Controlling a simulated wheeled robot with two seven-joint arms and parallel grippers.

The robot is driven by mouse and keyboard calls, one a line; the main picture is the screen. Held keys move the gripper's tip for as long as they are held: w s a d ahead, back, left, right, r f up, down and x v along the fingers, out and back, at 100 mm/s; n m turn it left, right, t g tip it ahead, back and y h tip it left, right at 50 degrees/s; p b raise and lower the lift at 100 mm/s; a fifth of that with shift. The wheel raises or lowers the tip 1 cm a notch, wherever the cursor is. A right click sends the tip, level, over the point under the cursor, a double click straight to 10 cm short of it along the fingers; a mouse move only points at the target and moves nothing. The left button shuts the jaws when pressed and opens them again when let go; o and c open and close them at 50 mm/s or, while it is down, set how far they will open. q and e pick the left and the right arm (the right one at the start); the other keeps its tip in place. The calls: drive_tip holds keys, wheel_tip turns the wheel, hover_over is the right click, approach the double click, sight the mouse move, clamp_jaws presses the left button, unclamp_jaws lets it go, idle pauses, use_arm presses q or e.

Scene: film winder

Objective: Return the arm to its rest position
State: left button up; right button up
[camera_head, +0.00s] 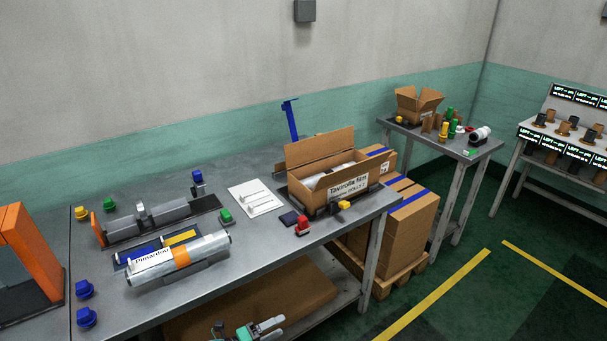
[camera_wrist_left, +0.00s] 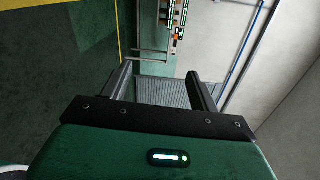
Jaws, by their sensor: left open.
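My left gripper (camera_head: 277,327) shows at the bottom edge of the head view, low in front of the workbench (camera_head: 312,245) and apart from its top. It is open and holds nothing. In the left wrist view its two dark fingers (camera_wrist_left: 162,88) stand apart with nothing between them. Most of my left arm is cut off by the lower edge of the head view. My right gripper is not in view.
On the bench are a film roll (camera_head: 180,261), the winder (camera_head: 158,220), coloured buttons and an open carton (camera_head: 335,190). Stacked boxes (camera_head: 408,232) stand at its right end. A side table (camera_head: 470,148) is beyond. Green floor (camera_head: 475,300) at right is clear.

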use_arm(q)
drive_tip(key=s+a+f+n+y, duration=0.35)
drive_tip(key=s+f+n, duration=0.2)
drive_tip(key=f, duration=0.35)
drive_tip(key=s+a+f+n+y, duration=0.3)
drive_tip(key=s+a+f+n, duration=0.25)
drive_tip(key=f, duration=0.25)
drive_tip(key=s+a+f+n+y, duration=0.4)
drive_tip(key=f+n, duration=0.2)
drive_tip(key=f, duration=0.3)
drive_tip(key=s+a+f+n+g+y, duration=0.1)
drive_tip(key=s+f+n+g, duration=0.2)
drive_tip(key=s, duration=0.9)
drive_tip(key=s+a+f+n+g+y, duration=0.1)
drive_tip(key=s+f+n, duration=0.3)
drive_tip(key=s, duration=0.7)
drive_tip(key=s+a+f+n+g+y, duration=0.1)
drive_tip(key=s+a+f+n+g, duration=0.2)
drive_tip(key=s+f, duration=0.4)
drive_tip(key=s+n+g, duration=0.1)
drive_tip(key=s, duration=0.4)
drive_tip(key=shift+s+g+y, duration=0.3)
drive_tip(key=shift+s+y, duration=0.05)
